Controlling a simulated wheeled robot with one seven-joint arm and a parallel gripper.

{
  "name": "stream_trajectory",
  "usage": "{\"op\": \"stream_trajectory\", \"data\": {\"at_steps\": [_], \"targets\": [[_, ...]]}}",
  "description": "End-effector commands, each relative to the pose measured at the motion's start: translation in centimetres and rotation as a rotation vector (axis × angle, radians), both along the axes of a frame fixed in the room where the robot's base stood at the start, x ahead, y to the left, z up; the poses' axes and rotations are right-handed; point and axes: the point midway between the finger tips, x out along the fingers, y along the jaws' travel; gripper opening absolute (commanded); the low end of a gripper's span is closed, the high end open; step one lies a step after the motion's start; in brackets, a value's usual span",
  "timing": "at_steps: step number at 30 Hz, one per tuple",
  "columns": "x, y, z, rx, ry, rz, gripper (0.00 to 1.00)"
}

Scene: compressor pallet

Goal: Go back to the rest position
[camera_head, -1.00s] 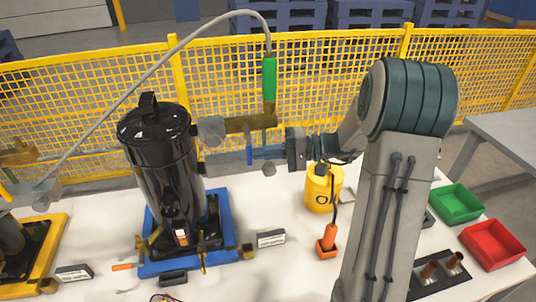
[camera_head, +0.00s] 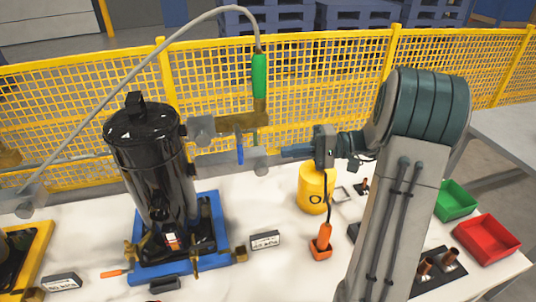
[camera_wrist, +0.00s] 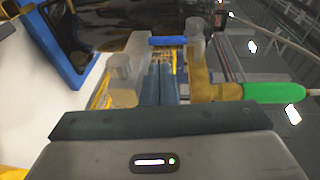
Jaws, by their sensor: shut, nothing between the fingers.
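My gripper (camera_head: 285,152) is in the middle of the head view, pointing left, above the white table. It is shut and empty, a short way right of the brass valve fitting (camera_head: 245,122) with its blue lever (camera_head: 240,150). The black compressor (camera_head: 150,160) stands upright on a blue pallet (camera_head: 215,206) farther left. In the wrist view my gripper (camera_wrist: 162,85) points toward the fitting's blue lever (camera_wrist: 168,41), with the green hose handle (camera_wrist: 275,92) to the right.
A yellow container (camera_head: 312,188) and an orange tool (camera_head: 321,240) stand below my gripper. Green (camera_head: 456,201) and red (camera_head: 487,238) bins sit at the right. A yellow mesh fence (camera_head: 320,80) runs behind the table. A grey hose (camera_head: 120,80) arcs over the compressor.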

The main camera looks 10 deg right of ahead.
Motion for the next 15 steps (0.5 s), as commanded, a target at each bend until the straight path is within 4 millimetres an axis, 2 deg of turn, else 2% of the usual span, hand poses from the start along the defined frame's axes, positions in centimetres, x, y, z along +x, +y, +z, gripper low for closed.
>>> {"op": "stream_trajectory", "data": {"at_steps": [1,6,15], "targets": [[-0.1,-1.2,-0.1,-0.001,0.001,-0.004,0.0],[-0.6,-3.7,-0.1,0.0,0.0,-0.003,0.0],[-0.8,-4.7,0.0,0.0,0.0,0.001,0.0]]}}
